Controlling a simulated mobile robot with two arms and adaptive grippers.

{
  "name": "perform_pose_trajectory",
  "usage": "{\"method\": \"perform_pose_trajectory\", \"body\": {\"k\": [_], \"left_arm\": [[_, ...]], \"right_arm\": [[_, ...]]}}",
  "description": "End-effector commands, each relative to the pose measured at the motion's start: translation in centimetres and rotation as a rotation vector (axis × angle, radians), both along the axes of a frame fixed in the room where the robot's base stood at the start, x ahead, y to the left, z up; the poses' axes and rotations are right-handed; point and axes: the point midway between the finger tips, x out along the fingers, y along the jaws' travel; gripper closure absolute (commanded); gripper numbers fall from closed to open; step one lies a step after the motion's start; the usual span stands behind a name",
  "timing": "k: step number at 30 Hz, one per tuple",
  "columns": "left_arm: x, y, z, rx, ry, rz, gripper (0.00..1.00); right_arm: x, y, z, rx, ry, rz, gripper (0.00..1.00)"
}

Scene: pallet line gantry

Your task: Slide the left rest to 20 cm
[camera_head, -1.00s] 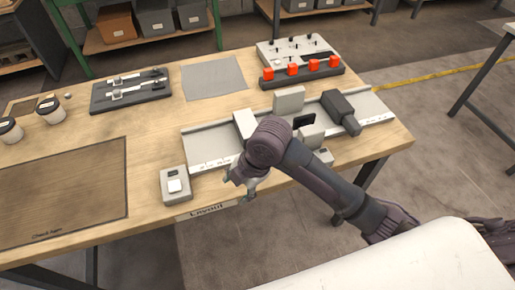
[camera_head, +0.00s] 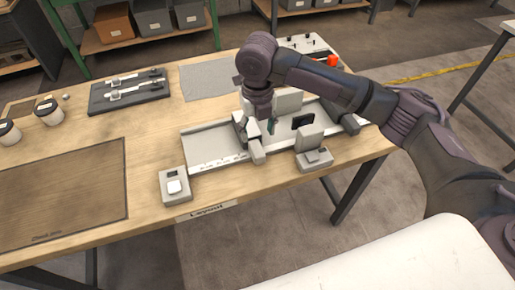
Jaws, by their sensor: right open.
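The left rest (camera_head: 256,150) is a light grey block standing across the grey rail (camera_head: 205,143), left of its middle. A scale strip runs along the rail's front edge. My right gripper (camera_head: 257,127) points down over the left rest, its fingers open on either side of the block's upper part. Whether they touch it I cannot tell. The gripper and arm hide part of the rest. A dark block (camera_head: 350,122) sits on the rail's right part, partly behind my arm. My left gripper is not in view.
A light block with a small base (camera_head: 314,158) stands at the rail's front. A button box (camera_head: 173,185) is at the front left. My arm partly covers the red-knobbed panel (camera_head: 332,60).

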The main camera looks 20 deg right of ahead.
Motion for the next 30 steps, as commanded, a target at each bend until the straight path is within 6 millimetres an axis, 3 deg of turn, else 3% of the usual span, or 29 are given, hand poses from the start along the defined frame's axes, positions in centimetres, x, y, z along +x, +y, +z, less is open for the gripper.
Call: {"method": "perform_pose_trajectory", "body": {"k": [6,12,25,30], "left_arm": [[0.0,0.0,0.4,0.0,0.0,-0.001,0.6],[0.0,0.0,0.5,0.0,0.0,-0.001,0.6],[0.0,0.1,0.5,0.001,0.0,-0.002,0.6],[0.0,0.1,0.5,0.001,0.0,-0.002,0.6]], "right_arm": [[-0.1,0.0,-4.7,-0.001,0.003,-0.001,0.4],[0.0,0.0,-7.5,-0.001,0.0,-0.002,0.4],[0.0,0.0,-8.5,0.0,-0.002,-0.001,0.4],[0.0,0.0,-8.5,0.0,-0.002,-0.001,0.66]]}}
